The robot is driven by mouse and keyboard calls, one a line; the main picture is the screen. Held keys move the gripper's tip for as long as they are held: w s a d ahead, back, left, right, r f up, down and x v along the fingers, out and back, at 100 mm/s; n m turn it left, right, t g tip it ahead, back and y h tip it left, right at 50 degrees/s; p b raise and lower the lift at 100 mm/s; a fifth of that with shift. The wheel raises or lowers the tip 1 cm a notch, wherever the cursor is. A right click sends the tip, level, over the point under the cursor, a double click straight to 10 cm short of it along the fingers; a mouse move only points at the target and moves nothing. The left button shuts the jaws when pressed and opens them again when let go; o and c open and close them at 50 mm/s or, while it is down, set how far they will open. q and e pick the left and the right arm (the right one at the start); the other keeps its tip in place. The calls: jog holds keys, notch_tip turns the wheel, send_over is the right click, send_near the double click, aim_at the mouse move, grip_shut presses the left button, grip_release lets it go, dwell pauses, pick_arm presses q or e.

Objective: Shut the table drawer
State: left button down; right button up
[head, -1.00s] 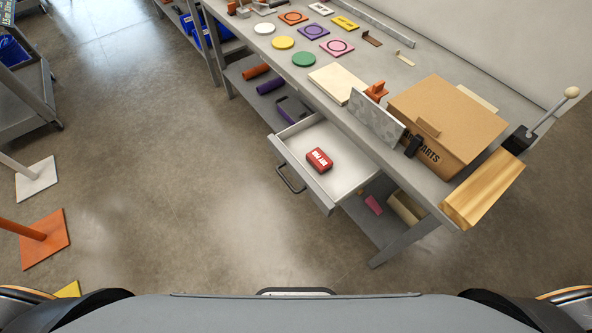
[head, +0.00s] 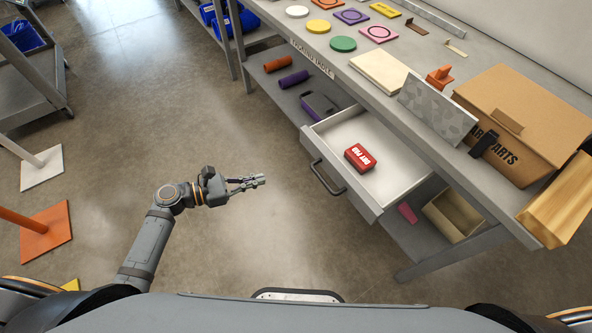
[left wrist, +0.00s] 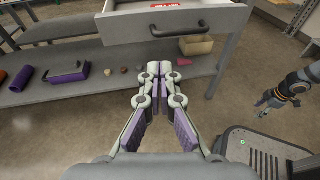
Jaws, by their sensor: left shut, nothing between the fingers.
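The table drawer (head: 396,196) is pulled out from under the packing table (head: 436,150). A dark bar handle (head: 324,181) is on its front, and a red box (head: 360,158) lies inside. My left gripper (head: 262,181) is shut and empty, to the left of the handle and apart from it. In the left wrist view its fingertips (left wrist: 161,70) are together below the drawer front (left wrist: 215,21) and its handle (left wrist: 176,33). My right gripper (left wrist: 263,105) shows small at the right of that view; its jaw state is unclear. It is out of the head view.
The lower shelf holds an orange cylinder (head: 277,64), a purple cylinder (head: 293,80) and a tan bin (head: 455,215). A cardboard box (head: 530,110) and a wood block (head: 556,200) are on the tabletop. Open floor lies left of the drawer.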

pick_arm(q)
jog(key=x, duration=1.4)
jog(key=shift+w+f, duration=0.15)
